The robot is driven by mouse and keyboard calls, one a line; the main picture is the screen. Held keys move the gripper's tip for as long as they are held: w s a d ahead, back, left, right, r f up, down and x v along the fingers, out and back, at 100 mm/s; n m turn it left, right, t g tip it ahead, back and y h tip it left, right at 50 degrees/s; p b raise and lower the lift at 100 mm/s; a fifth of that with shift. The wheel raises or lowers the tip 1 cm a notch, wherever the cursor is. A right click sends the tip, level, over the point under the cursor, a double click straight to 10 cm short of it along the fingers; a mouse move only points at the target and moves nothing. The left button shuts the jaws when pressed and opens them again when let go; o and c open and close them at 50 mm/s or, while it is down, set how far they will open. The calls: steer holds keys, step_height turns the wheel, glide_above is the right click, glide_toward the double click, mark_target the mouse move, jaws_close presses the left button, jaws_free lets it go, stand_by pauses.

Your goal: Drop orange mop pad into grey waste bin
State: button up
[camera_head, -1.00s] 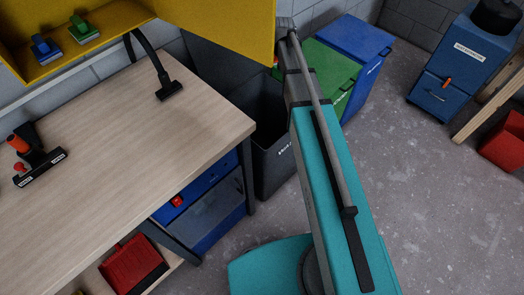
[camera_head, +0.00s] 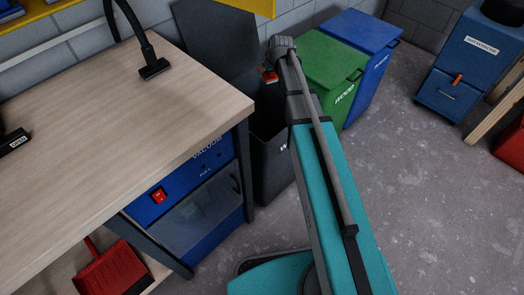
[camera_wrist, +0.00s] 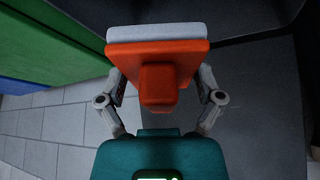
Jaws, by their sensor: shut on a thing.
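The orange mop pad (camera_wrist: 185,58) is a flat orange block with a pale layer and a raised orange grip. My gripper (camera_wrist: 158,90) is shut on that grip in the wrist view, one finger on each side. In the head view only a small orange part of the pad (camera_head: 270,77) shows beside the end of my arm. The dark grey waste bin (camera_head: 272,168) stands between the bench and the green bin, its front partly covered by my arm. The pad appears above the bin's opening, but its exact height is unclear.
A dark grey panel (camera_head: 215,40) stands upright behind the bin, perhaps its raised lid. The green wood bin (camera_head: 322,75) and a blue bin (camera_head: 375,45) are to the right. The wooden bench (camera_head: 130,120) with a black hose nozzle (camera_head: 154,68) is to the left.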

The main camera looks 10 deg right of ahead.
step_height(320, 180, down, 6)
steer(key=b, duration=0.4)
steer(key=shift+r, duration=0.15)
steer(key=shift+b, duration=0.3)
steer(key=shift+f+b, duration=2.85)
steer(key=shift+f, duration=0.1)
steer(key=o, duration=0.8)
steer(key=shift+o, duration=0.2)
steer(key=shift+r, duration=0.15)
step_height(320, 180, up, 31)
steer(key=p, duration=3.1)
steer(key=shift+r+m+p, duration=0.15)
steer(key=shift+m+p, duration=0.2)
steer(key=shift+m, duration=0.05)
